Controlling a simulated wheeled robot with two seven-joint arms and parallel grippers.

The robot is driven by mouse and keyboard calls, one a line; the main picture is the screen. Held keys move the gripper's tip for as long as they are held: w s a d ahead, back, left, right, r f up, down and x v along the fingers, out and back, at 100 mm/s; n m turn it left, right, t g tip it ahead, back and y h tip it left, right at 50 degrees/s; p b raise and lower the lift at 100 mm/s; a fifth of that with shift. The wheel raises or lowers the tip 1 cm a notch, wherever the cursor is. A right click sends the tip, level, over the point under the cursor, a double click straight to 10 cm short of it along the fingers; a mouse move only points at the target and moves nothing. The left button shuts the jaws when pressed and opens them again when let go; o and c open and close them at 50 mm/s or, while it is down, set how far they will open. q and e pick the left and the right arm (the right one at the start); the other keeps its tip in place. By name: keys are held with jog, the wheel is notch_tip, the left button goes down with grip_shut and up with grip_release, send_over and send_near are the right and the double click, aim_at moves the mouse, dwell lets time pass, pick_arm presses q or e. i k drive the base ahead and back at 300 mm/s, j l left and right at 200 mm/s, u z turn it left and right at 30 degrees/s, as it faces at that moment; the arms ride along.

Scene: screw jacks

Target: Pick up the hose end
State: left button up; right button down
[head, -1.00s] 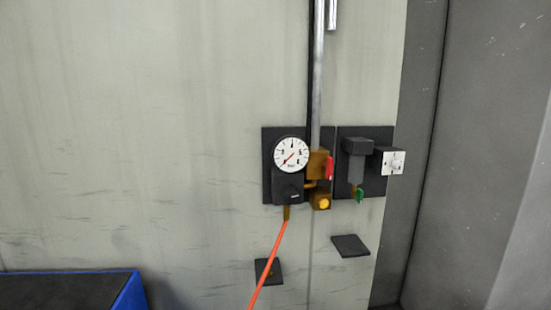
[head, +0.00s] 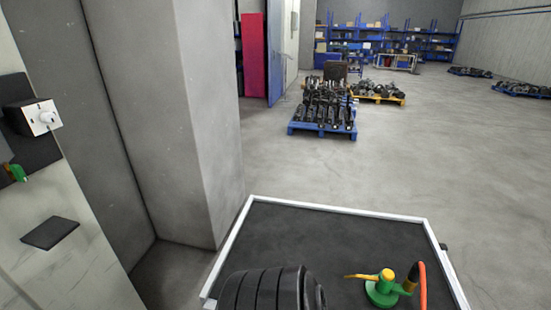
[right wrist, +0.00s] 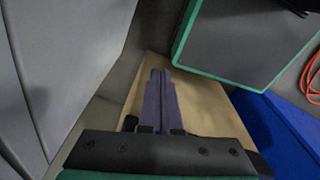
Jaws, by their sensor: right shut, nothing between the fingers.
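An orange hose (head: 423,288) stands at the lower right of the head view, running out of the bottom edge. A black piece (head: 413,272) sits beside its upper end, next to a green and yellow device (head: 382,290) on a dark tabletop with a white rim (head: 330,208). I cannot tell whether the hose is attached to the device. In the right wrist view, an orange hose loop (right wrist: 312,75) lies on a dark surface at the right edge. My right gripper (right wrist: 160,74) is shut and empty, apart from that loop. My left gripper is not in view.
A black ribbed form (head: 268,290) covers the table's front left. A grey pillar (head: 165,110) and wall panel with a white-faced control (head: 42,118) stand at left. A loaded blue pallet (head: 322,130) is beyond. The right wrist view shows a green-edged dark panel (right wrist: 240,45).

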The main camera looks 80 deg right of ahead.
aim_at(412, 280)
jog(key=z, duration=4)
